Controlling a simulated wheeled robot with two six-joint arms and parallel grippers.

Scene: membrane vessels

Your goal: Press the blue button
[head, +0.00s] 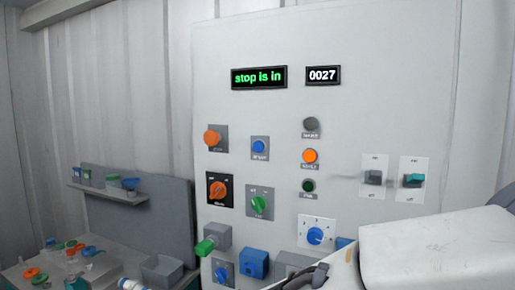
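The blue button (259,147) is a small round cap on a grey square plate, in the upper middle of the white control panel (400,90). Nothing covers it. My white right arm (430,245) comes in from the lower right, in front of the panel's lower right part. A dark part at its left end, seemingly my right gripper (305,278), is low in the picture, well below the blue button and apart from it in the picture. Its fingers cannot be made out clearly. My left gripper is not in view.
An orange button (213,139) is left of the blue one; another orange button (309,156) is right. Below are rotary knobs, including a blue knob (315,236). Two switches sit at right. A green display (259,77) reads "stop is in". A cluttered bench (110,268) stands at left.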

